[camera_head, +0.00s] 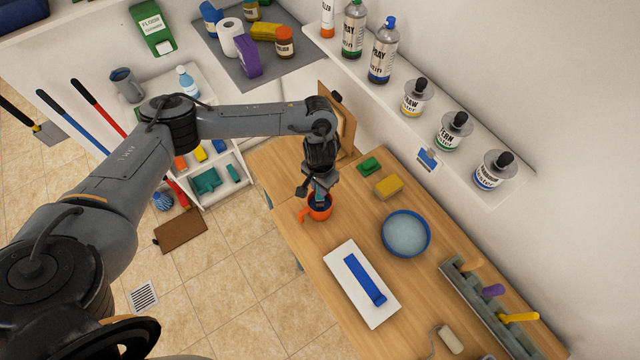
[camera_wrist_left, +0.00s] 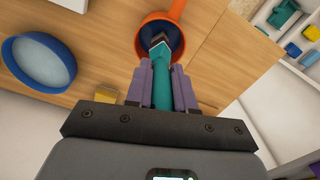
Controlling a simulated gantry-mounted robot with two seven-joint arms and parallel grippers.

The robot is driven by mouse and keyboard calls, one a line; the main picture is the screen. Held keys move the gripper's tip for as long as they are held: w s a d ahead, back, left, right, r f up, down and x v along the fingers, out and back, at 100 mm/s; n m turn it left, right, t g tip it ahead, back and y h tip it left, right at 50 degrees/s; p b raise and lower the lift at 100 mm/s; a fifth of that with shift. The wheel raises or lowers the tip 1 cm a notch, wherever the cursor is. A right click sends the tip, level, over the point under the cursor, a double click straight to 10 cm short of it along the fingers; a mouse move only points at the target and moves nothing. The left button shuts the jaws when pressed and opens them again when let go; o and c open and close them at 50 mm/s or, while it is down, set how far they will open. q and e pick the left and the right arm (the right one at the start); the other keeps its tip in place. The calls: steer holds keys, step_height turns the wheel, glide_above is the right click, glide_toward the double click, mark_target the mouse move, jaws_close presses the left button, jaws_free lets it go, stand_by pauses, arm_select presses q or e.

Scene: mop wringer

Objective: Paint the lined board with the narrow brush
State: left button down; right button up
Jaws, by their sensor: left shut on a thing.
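My left gripper (camera_head: 319,188) is shut on a brush with a teal handle, above the left end of the wooden table. In the left wrist view the brush (camera_wrist_left: 161,85) stands between the purple fingers, its dark head pointing into an orange mug (camera_wrist_left: 145,22). The orange mug (camera_head: 318,213) has a dark blue inside; whether the bristles touch paint is hidden. A white board (camera_head: 345,262) lies flat on the table, with a broad blue band (camera_head: 364,280) along its length. My right gripper is not in view.
A blue-rimmed bowl (camera_head: 431,235) stands right of the board. Green (camera_head: 369,165) and yellow (camera_head: 388,187) sponges lie behind. A grey rack (camera_head: 482,307) holds several coloured handles, with a small roller (camera_head: 450,338) nearby. A bottle shelf (camera_head: 400,75) overhangs the back.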

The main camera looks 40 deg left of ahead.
arm_select(q)
steer(key=shift+f+p, duration=0.15)
steer(key=shift+p, duration=0.25)
stand_by(0.6)
stand_by(0.8)
step_height(320, 180, up, 3)
steer(key=p, duration=0.3)
steer(key=shift+p, duration=0.3)
step_height(320, 180, up, 2)
steer(key=shift+r+p, duration=0.1)
steer(key=shift+p, duration=0.4)
steer(key=shift+r, duration=1.15)
